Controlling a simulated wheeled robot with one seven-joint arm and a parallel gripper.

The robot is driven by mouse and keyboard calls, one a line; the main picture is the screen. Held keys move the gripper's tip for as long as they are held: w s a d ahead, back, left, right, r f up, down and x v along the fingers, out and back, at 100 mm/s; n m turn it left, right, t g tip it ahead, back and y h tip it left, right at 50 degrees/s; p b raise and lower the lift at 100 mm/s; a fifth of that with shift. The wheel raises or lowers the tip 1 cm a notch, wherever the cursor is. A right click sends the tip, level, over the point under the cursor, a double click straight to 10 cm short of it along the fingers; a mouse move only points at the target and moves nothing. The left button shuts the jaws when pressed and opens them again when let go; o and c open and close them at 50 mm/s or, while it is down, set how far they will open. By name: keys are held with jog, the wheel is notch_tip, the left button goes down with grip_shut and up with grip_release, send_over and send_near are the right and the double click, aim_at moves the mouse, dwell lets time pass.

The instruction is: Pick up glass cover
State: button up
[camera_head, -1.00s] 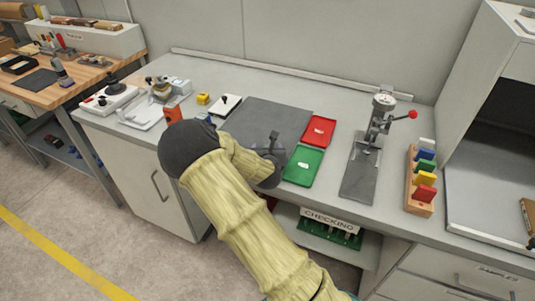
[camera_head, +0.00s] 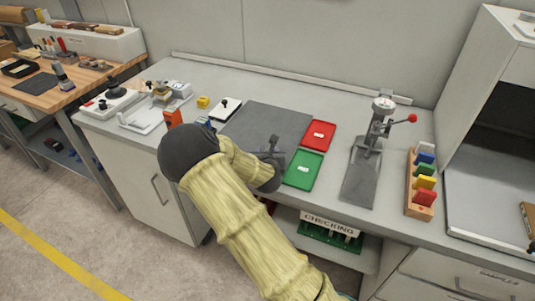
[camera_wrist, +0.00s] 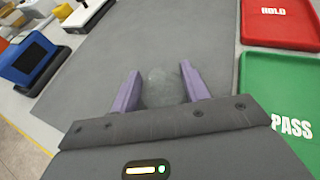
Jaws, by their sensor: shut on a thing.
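The glass cover (camera_wrist: 163,91) is a clear, faintly visible rounded piece between the purple fingers of my gripper (camera_wrist: 160,84) in the wrist view. The fingers are shut on it, one on each side. Behind it is the dark grey mat (camera_wrist: 150,38). In the head view my gripper (camera_head: 273,148) is over the mat's front right part, and my arm hides some of the mat. The glass cover cannot be made out in the head view. I cannot tell whether it touches the mat or is just above it.
A red HOLD tray (camera_head: 318,135) and a green PASS tray (camera_head: 303,170) lie right of the mat. Farther right stand a gauge press (camera_head: 375,130) and a wooden rack (camera_head: 420,190) of coloured pieces. Left are a white plate (camera_head: 226,110) and an orange-fronted item (camera_head: 173,118).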

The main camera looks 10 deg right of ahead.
aim_at(267, 148)
notch_tip(267, 148, up, 10)
jog(key=shift+r, duration=0.1)
dwell(0.4)
dwell(0.4)
